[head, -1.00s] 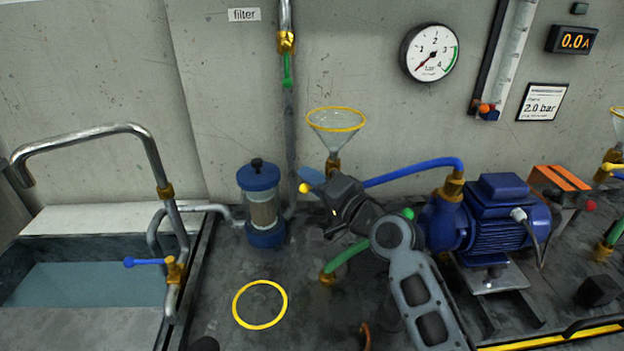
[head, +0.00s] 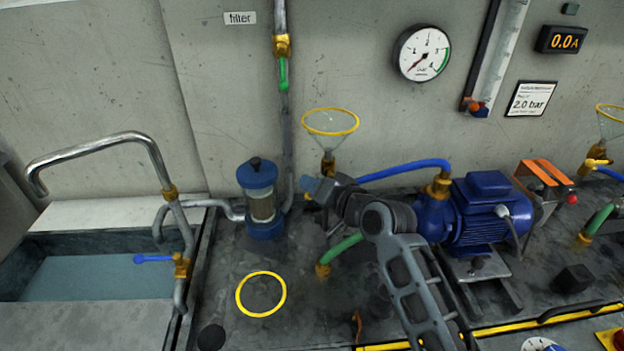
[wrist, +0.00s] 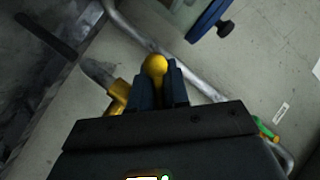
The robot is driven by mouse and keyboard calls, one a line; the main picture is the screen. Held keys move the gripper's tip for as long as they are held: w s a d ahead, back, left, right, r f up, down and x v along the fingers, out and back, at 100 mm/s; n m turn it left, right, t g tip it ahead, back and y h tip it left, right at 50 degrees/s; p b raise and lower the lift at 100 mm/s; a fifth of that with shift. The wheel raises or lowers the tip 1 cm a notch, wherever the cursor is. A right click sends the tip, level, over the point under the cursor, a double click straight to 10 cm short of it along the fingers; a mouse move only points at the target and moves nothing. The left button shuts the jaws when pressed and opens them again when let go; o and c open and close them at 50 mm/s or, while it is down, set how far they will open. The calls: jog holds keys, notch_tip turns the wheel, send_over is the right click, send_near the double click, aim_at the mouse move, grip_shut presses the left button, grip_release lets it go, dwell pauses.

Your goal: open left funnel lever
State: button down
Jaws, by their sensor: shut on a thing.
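The left funnel (head: 330,123) is clear with a yellow rim and sits on a brass fitting (head: 328,166) near the wall. My gripper (head: 312,189) is just below this fitting in the head view, its blue fingers pointing left. It is shut on the left funnel lever, whose yellow knob (wrist: 155,65) shows between the fingers in the wrist view. A brass valve part (wrist: 118,96) lies beside the left finger there. In the head view only a small yellow bit of the lever shows; my gripper hides the rest.
A blue-capped filter (head: 261,205) stands close to the left of my gripper. A blue hose (head: 405,167) and the blue pump motor (head: 487,210) are to the right. A green hose (head: 343,247) curves below. The bench around the yellow ring (head: 261,294) is mostly clear.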

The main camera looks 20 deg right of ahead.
jog(key=shift+f, duration=0.15)
jog(key=c, duration=1.2)
grip_release()
